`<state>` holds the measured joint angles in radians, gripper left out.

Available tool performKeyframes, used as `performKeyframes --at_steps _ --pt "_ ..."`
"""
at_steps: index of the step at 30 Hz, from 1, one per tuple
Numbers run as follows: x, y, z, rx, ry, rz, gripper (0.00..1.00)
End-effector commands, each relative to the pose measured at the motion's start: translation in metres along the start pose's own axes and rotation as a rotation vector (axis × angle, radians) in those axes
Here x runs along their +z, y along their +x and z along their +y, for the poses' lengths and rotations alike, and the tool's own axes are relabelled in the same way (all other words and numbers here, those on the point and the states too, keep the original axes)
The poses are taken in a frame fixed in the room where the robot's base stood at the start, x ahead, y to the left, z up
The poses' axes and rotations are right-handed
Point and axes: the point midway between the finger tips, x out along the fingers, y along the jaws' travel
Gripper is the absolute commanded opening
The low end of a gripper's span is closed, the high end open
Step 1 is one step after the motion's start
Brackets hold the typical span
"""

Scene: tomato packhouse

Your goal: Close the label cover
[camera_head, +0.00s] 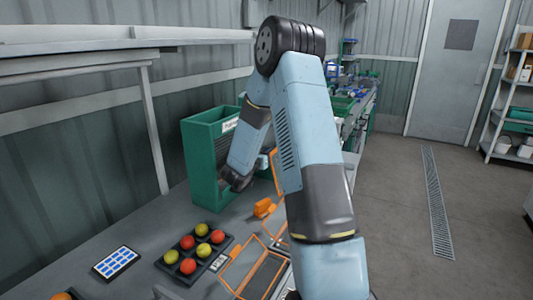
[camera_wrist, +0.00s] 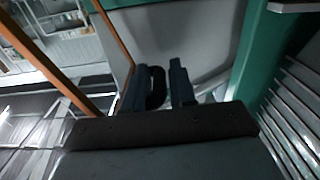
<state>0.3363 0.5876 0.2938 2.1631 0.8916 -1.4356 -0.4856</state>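An orange-edged clear panel, which looks like the label cover (camera_head: 275,172), stands raised beside the green box, partly hidden behind my arm. In the wrist view orange edge bars (camera_wrist: 112,32) run at the upper left. My gripper (camera_wrist: 160,82) has its two dark fingers apart. A black loop, perhaps a handle (camera_wrist: 157,90), shows between them, close to the left finger, with a gap to the right finger. I cannot tell whether it touches. In the head view my fingers are hidden by my arm.
A green box (camera_head: 205,150) with a white label stands at the back of the bench. A black tray (camera_head: 221,246) of red and yellow tomatoes, a blue-celled panel (camera_head: 116,262), an orange item (camera_head: 263,208) and another orange-edged frame (camera_head: 232,262) lie in front. Shelving (camera_head: 508,100) stands far right.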

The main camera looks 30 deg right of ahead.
Motion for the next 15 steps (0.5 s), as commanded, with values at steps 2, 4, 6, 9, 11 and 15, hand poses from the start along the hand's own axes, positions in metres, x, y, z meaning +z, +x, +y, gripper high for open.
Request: performKeyframes --at_steps 2,4,6,9,11,15 --pt "0.0000 0.0003 0.0000 0.000 0.000 0.000 0.25" --pt "0.0000 0.0002 0.0000 0.000 0.000 0.000 0.25" --pt "-0.0001 0.0002 0.0000 0.000 0.000 0.000 0.25" --pt "-0.0001 0.0001 0.0000 0.000 0.000 0.000 0.16" --pt "-0.0001 0.0001 0.0000 0.000 0.000 0.000 0.10" --pt "-0.0002 -0.0001 -0.0002 0.000 0.001 0.000 0.00"
